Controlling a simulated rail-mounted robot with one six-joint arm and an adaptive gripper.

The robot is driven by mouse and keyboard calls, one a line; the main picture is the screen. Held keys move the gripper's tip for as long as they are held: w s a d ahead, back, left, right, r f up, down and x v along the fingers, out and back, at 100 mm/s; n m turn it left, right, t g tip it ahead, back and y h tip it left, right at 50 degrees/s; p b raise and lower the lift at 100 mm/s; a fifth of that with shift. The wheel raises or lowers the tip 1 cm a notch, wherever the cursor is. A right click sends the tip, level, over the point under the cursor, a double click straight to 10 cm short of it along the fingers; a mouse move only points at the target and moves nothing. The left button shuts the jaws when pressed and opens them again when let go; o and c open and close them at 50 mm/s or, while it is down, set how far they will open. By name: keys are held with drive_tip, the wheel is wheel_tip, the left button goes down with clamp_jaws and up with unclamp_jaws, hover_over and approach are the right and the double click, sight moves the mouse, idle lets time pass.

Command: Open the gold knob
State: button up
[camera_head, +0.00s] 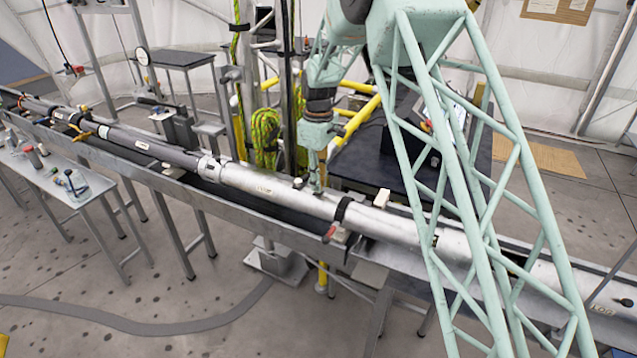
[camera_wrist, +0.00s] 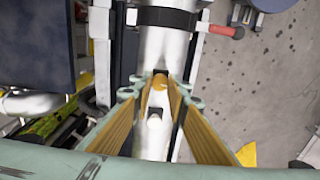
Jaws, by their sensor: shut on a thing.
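The gold knob (camera_wrist: 159,83) sits on the silver pipe and shows in the wrist view between my fingertips. My gripper (camera_wrist: 165,87) is pale green with tan inner pads, and its tips are closed around the knob. In the head view my gripper (camera_head: 317,187) reaches straight down onto the top of the pipe (camera_head: 259,186). The knob is hidden or too small to make out there.
A black strap (camera_head: 342,209) and a red-handled part (camera_head: 329,234) lie to the right. A dark table (camera_head: 378,150), a coiled yellow-green rope (camera_head: 265,138) and yellow rails (camera_head: 360,119) stand behind.

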drive_tip(key=shift+n, duration=1.2)
drive_tip(key=o, duration=0.9)
drive_tip(key=shift+r, duration=0.1)
wheel_tip(320, 180, up, 12)
drive_tip(key=shift+f, duration=0.1)
idle(0.3)
